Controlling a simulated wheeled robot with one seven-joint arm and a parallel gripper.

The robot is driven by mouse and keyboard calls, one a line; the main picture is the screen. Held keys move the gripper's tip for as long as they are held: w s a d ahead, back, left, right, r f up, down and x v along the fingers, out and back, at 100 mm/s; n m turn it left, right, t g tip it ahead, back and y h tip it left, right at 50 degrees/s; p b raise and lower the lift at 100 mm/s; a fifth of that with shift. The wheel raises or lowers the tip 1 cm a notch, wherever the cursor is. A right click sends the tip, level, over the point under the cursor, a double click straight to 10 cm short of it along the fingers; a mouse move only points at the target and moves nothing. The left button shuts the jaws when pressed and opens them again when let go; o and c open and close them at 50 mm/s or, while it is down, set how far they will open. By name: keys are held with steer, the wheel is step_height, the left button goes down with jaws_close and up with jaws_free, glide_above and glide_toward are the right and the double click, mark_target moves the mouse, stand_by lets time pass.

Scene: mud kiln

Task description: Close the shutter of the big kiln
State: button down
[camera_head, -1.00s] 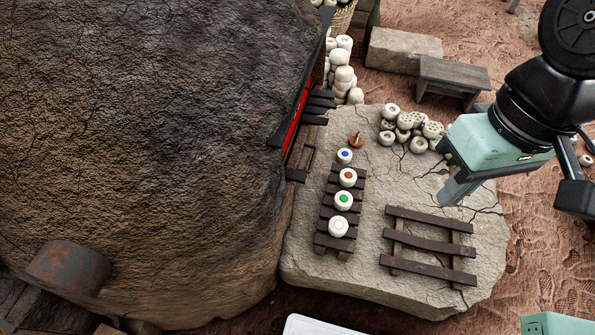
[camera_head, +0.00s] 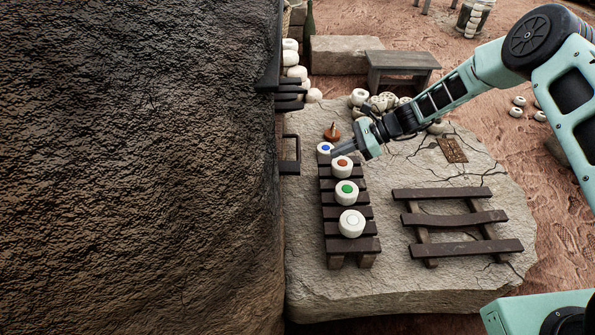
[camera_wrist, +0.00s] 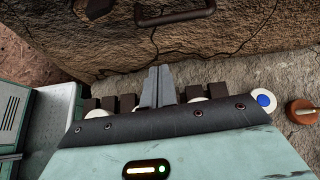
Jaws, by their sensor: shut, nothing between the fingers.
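The big kiln (camera_head: 140,170) is the huge dark, rough mass filling the left of the head view. A dark handle-like loop (camera_head: 290,154) juts from its right side. Dark bars (camera_head: 289,95) stick out above the loop. I cannot tell which of these parts belong to the shutter, or how far open it is; the kiln mouth is hidden edge-on. My gripper (camera_head: 337,152) is shut and empty, over the stone slab to the right of the loop and apart from it. In the wrist view, my shut fingers (camera_wrist: 158,84) point toward the kiln wall, with a dark handle (camera_wrist: 175,14) beyond them.
Round white pieces with blue (camera_head: 325,148), red (camera_head: 342,166), green (camera_head: 346,191) and white (camera_head: 352,223) tops stand along a slatted rack (camera_head: 336,245) just below my gripper. An empty rack (camera_head: 460,247) lies right on the slab (camera_head: 390,285). A brown top-like piece (camera_head: 332,133) is close by.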

steer(key=d+f+b+x, duration=0.1)
steer(key=b+x, duration=0.2)
steer(key=x, duration=0.7)
steer(key=shift+w+a+r+m+b, duration=0.15)
steer(key=shift+a+r, duration=0.1)
steer(key=shift+r, duration=0.3)
steer(key=shift+w+a+r+m+b, duration=0.15)
steer(key=shift+a+r, duration=0.1)
steer(key=shift+r, duration=0.35)
steer(key=shift+w+a+r+m+b, duration=0.15)
steer(key=shift+a+r, duration=0.1)
steer(key=shift+r, duration=0.3)
steer(key=shift+r, duration=0.15)
step_height(320, 180, up, 31)
steer(key=p, duration=2.2)
steer(key=shift+a+p, duration=0.2)
steer(key=shift+p, duration=0.1)
steer(key=shift+f, duration=0.25)
